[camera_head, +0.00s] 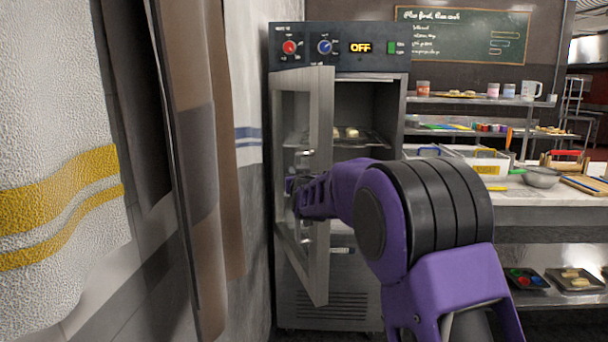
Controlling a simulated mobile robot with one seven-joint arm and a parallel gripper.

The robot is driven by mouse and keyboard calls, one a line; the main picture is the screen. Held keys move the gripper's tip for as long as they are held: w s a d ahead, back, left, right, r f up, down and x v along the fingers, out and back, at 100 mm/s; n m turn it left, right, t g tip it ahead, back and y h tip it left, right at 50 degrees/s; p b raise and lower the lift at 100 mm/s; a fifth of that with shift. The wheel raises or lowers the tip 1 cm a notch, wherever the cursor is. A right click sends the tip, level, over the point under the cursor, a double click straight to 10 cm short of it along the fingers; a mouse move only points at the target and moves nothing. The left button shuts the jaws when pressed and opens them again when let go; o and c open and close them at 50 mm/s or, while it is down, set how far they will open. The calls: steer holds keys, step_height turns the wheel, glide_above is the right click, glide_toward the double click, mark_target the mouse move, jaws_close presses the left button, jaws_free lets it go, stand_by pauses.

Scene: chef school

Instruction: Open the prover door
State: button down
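The prover (340,312) is a tall grey cabinet at the centre, with a dark control panel (375,50) whose display reads "OFF". Its glazed, metal-framed door (318,110) is hinged on the left and stands partly open, swung out towards me. The dark inside shows to the right of the door, with a wire rack (368,139) bearing pale dough pieces. My purple arm reaches across the door's free edge. My gripper (294,192) is at about mid-height against the door's glass area, small and partly hidden.
Hanging aprons and towels (195,130) line the wall close on the left. A worktop (550,198) with a metal bowl (544,177) and tools stands at the right, with shelves above and trays (575,280) below. A chalkboard (462,35) hangs behind.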

steer(key=shift+s+a, duration=0.1)
steer(key=shift+a, duration=0.2)
stand_by(0.4)
steer(key=c, duration=1)
jaws_free()
steer(key=shift+c, duration=0.2)
steer(key=shift+s, duration=0.1)
